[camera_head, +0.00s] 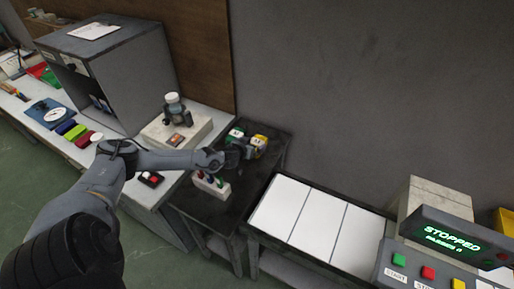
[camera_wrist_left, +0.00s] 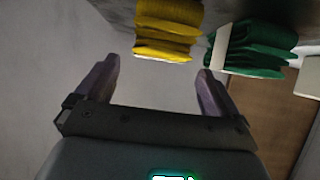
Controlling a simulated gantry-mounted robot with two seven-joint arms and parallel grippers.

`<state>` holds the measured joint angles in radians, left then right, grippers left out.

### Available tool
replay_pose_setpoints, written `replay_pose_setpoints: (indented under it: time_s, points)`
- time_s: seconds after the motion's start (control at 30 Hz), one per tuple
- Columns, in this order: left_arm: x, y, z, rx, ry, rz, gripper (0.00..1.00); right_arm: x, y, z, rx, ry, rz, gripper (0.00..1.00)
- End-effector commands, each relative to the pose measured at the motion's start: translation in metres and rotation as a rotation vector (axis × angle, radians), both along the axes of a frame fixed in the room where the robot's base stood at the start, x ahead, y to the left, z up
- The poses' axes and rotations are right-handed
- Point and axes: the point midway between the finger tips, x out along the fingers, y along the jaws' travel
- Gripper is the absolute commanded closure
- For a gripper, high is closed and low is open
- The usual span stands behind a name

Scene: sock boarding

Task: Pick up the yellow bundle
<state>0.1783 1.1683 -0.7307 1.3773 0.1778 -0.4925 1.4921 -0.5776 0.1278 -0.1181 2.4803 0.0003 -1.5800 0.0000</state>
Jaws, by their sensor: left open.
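The yellow bundle (camera_head: 260,141) lies near the back of the small dark table, with a white band on it. In the left wrist view the ribbed yellow bundle (camera_wrist_left: 167,32) is just beyond my fingertips, roughly in line with the gap between them. A green bundle (camera_head: 236,133) with a white band lies beside it; it also shows in the left wrist view (camera_wrist_left: 252,50). My left gripper (camera_head: 241,149) is at the bundles, and its open, empty fingers (camera_wrist_left: 158,78) show in the wrist view. My right gripper is not in view.
White panels (camera_head: 313,222) and a control box (camera_head: 440,240) reading "STOPPED" are to the right. A grey wall (camera_head: 370,90) rises behind.

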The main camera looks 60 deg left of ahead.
Motion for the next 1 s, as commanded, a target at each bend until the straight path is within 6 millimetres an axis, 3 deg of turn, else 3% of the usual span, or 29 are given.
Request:
replay_pose_setpoints:
  time_s: [0.5,0.87,1.0]
  points:
    - [0.036,0.017,-0.026,-0.001,0.000,0.000,0.04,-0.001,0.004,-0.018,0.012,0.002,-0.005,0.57]
    - [0.039,0.020,-0.027,0.000,0.001,0.000,0.04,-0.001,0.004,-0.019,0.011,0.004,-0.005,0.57]
    - [0.039,0.020,-0.027,0.000,0.001,0.000,0.24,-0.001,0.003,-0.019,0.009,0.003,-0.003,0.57]
